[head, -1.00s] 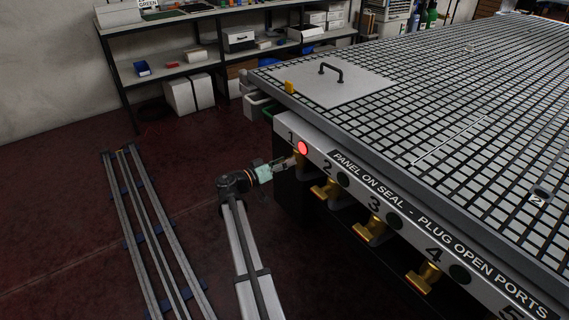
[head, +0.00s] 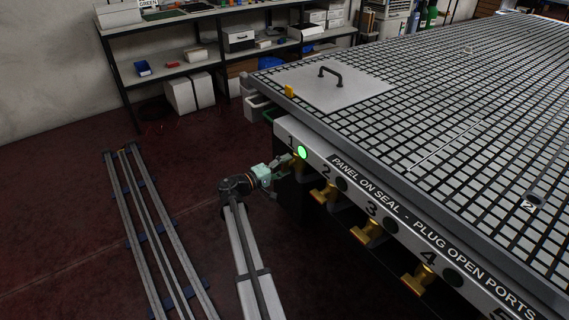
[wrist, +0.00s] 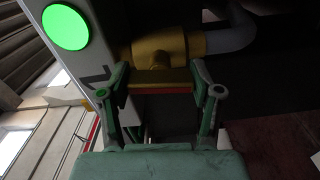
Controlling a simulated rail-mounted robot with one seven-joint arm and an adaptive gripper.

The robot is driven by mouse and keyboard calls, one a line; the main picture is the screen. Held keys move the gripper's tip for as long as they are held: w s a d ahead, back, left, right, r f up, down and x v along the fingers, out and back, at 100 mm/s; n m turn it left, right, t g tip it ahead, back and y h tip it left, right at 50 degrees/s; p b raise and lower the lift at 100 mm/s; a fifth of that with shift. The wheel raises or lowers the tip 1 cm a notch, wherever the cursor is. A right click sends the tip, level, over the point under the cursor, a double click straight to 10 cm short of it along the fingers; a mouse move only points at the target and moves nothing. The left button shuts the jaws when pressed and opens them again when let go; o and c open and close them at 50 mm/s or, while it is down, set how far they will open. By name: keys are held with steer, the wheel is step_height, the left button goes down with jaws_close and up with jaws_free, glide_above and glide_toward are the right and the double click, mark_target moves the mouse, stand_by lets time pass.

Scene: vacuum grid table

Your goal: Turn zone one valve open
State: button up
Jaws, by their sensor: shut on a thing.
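The zone one valve is a brass fitting under the table's front edge; its body (wrist: 160,46) shows in the wrist view with its handle bar (wrist: 160,78) across it. My gripper (wrist: 168,90) has a finger at each end of the bar and is shut on it. In the head view my gripper (head: 284,161) is at the valve below the number 1, which it partly hides. The zone one lamp (head: 302,153) is lit green; it also fills the upper left of the wrist view (wrist: 66,27).
More brass valves hang along the edge to the right, at zone two (head: 323,192), zone three (head: 366,231) and zone four (head: 417,279), with dark lamps. A panel with a black handle (head: 318,86) lies on the grid table. Floor rails (head: 150,225) run at left.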

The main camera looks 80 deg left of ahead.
steer(key=shift+n, duration=0.6)
steer(key=shift+p, duration=0.3)
steer(key=o, duration=1.2)
steer(key=shift+w, duration=0.1)
steer(key=shift+c, duration=0.2)
steer(key=v, duration=1.2)
steer(key=shift+f, duration=0.1)
